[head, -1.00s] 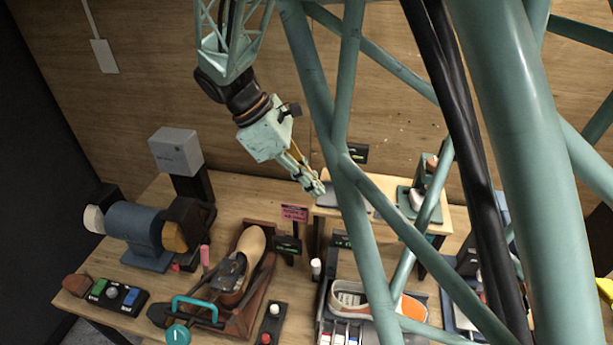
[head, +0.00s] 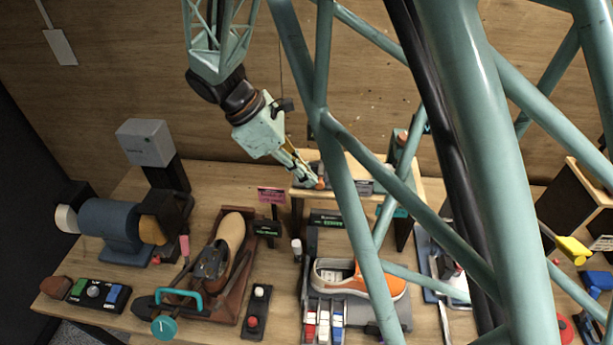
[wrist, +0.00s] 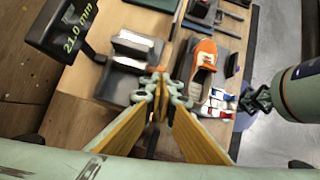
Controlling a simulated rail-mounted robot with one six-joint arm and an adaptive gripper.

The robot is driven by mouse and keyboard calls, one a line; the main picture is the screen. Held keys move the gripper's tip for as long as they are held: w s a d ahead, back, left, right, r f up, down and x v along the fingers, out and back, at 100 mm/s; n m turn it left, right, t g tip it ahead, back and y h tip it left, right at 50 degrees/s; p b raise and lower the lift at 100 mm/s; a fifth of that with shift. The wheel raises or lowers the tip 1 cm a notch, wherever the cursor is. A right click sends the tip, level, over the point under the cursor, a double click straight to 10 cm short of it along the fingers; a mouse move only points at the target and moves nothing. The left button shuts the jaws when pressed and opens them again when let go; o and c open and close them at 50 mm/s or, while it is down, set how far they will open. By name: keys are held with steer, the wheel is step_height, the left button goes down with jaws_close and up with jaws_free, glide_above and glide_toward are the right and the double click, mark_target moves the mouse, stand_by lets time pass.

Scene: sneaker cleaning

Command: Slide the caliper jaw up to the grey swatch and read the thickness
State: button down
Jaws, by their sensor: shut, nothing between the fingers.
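My gripper (head: 316,182) is shut and empty, low over the raised wooden shelf (head: 433,187). Its fingertips (wrist: 160,78) are beside the blocks, close to a small orange piece. Contact is unclear.
An orange and white sneaker (head: 362,279) stands below the shelf; it also shows in the wrist view (wrist: 205,62). A brown shoe (head: 228,245) in a wooden stand and a blue grinder (head: 110,228) are to the left. My own green struts hide part of the bench.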

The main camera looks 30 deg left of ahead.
steer(key=shift+w+d+f, duration=0.15)
steer(key=shift+w+d, duration=0.3)
steer(key=shift+d, duration=0.35)
steer(key=shift+s+a, duration=0.1)
steer(key=shift+a, duration=0.05)
steer(key=shift+s+a+r+p, duration=0.5)
steer(key=shift+a+r, duration=0.1)
steer(key=shift+a, duration=0.05)
steer(key=v, duration=1.1)
steer(key=shift+s+a, duration=0.3)
steer(key=shift+a, duration=0.15)
stand_by(0.4)
